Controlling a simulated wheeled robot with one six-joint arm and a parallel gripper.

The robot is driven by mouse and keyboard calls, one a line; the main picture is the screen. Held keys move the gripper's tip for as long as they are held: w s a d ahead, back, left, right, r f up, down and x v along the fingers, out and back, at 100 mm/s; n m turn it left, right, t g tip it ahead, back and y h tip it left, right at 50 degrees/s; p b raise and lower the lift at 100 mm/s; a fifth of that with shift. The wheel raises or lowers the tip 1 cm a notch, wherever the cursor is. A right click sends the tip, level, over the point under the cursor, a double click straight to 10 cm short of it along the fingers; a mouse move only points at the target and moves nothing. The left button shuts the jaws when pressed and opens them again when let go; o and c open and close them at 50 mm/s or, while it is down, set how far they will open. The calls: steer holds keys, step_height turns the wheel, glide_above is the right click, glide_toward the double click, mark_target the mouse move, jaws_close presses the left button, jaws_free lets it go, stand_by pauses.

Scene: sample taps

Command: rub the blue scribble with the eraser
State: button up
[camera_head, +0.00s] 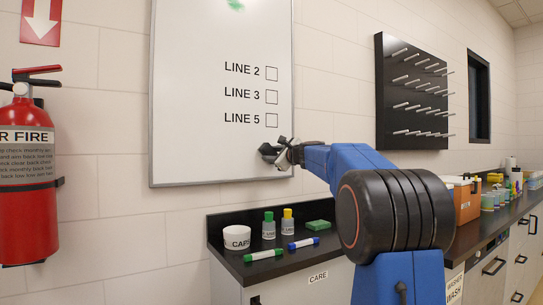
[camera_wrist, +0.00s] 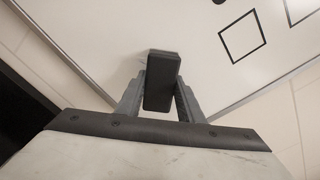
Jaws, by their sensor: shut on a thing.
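My gripper (camera_head: 277,153) is at the lower right part of the whiteboard (camera_head: 190,110), below the LINE 5 row. In the wrist view my gripper (camera_wrist: 160,95) is shut on a dark block, the eraser (camera_wrist: 161,82), with a finger on each side. The eraser's far end is at or very near the board face; I cannot tell whether it touches. I see no clear blue scribble in either view; the gripper and eraser hide part of the board. A green scribble (camera_head: 236,5) is at the top edge of the head view.
A dark counter (camera_head: 225,262) below holds a white tub (camera_head: 237,238), two small bottles, a green sponge (camera_head: 318,224) and two markers. A black peg rack (camera_head: 412,92) hangs right of the board. A fire extinguisher (camera_head: 28,175) is at left.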

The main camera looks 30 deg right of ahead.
mark_target(259, 154)
steer(key=shift+a, duration=1.95)
steer(key=shift+c, duration=0.5)
steer(key=shift+f, duration=0.1)
steer(key=shift+s+d, duration=0.15)
steer(key=shift+s, duration=2.75)
steer(key=shift+s, duration=0.1)
steer(key=s, duration=0.2)
steer(key=shift+s, duration=0.4)
